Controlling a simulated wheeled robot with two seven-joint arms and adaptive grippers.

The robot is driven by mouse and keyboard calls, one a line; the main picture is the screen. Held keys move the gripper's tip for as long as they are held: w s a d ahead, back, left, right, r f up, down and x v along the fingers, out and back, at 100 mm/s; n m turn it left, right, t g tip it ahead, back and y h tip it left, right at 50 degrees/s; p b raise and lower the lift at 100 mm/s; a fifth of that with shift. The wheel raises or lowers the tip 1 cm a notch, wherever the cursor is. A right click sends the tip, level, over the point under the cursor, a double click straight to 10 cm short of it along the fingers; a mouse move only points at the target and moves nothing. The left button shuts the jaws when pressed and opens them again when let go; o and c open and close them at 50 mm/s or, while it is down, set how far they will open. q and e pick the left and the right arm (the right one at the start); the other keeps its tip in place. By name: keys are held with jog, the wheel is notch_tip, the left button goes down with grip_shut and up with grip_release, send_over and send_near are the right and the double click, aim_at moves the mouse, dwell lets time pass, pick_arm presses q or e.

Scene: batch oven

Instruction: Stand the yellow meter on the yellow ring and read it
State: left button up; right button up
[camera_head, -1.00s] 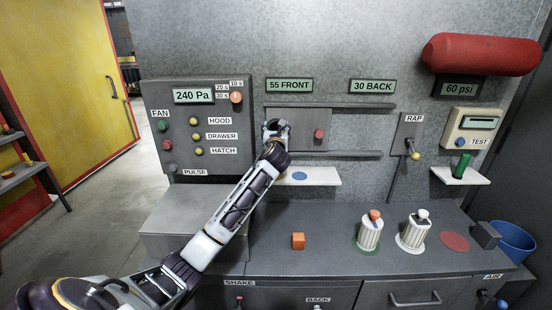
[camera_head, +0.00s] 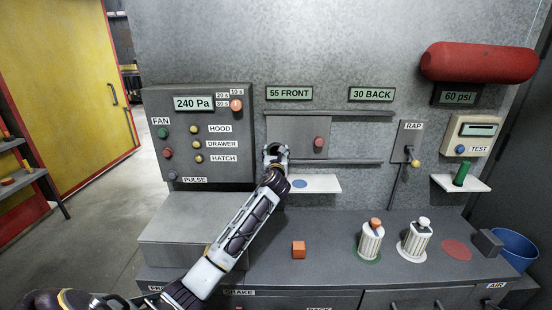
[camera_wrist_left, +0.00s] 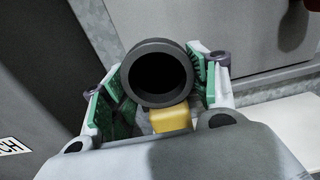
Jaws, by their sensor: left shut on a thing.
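My left gripper (camera_head: 276,152) is in front of the grey sliding panel, left of its red knob, above the small white shelf. In the left wrist view my left gripper (camera_wrist_left: 158,95) has green-padded fingers on both sides of a thing with a dark round tube end (camera_wrist_left: 159,73) and a yellow body (camera_wrist_left: 170,119), which looks like the yellow meter. It is shut on this thing. In the head view the hand hides the meter. I cannot make out a yellow ring in either view. My right gripper is out of view.
The white shelf (camera_head: 325,183) carries a blue disc (camera_head: 299,183). An orange cube (camera_head: 298,249), two ribbed canisters (camera_head: 370,242) and a red disc (camera_head: 456,249) are on the bench. The control panel (camera_head: 220,165) reads 240 Pa. A TEST box (camera_head: 488,140) hangs at right.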

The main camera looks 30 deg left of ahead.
pick_arm(q)
jog(key=shift+f, duration=0.85)
jog(key=o, duration=1.2)
jog(key=shift+f, duration=0.1)
jog(key=shift+s+d, duration=0.1)
jog(key=v, duration=1.1)
jog(key=shift+s+d+b, duration=0.25)
jog(key=shift+s+b, duration=0.1)
jog(key=shift+b, duration=0.1)
